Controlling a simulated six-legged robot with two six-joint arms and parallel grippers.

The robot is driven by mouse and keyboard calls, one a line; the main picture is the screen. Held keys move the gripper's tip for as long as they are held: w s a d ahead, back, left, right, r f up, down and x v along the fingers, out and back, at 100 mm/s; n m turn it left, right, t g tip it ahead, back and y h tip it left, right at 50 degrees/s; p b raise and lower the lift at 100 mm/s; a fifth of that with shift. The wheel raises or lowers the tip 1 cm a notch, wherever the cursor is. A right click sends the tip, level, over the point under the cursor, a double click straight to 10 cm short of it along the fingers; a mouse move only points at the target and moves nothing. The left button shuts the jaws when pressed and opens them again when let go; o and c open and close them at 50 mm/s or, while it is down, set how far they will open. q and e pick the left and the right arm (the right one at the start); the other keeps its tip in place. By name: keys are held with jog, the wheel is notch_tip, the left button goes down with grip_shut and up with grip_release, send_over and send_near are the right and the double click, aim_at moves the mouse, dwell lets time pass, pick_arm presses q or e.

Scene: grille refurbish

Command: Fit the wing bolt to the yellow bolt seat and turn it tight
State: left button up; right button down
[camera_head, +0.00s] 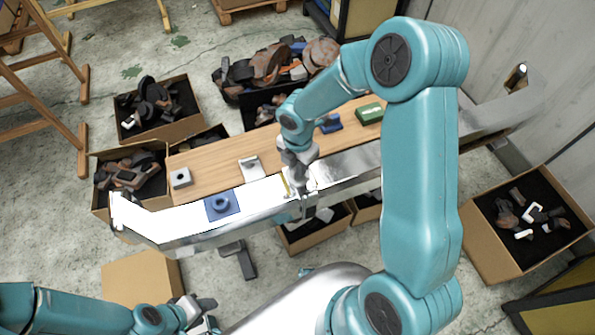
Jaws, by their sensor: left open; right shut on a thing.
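My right gripper (302,198) reaches down from the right arm to the long silver grille bar (345,187). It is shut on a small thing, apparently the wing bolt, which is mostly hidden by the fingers. A thin strip of yellow, apparently the yellow bolt seat (286,184), shows just left of the fingers. Whether the bolt touches the seat or sits in it cannot be told. My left gripper (205,318) is open and empty at the bottom edge, well in front of the bar.
A blue plate with a ring (222,205) lies left on the bar. The wooden bench (215,158) behind holds a grey block (181,178), a grey bracket (250,168), a blue part (330,123) and a green block (369,113). Cardboard boxes of parts (525,213) stand around.

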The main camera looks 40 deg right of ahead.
jog(key=shift+s+f, duration=0.15)
jog(key=shift+f, duration=0.15)
jog(key=shift+m+b, duration=0.65)
jog(key=shift+m, duration=0.35)
jog(key=c, duration=1.1)
grip_release()
jog(key=shift+o, duration=0.9)
jog(key=shift+r, duration=0.15)
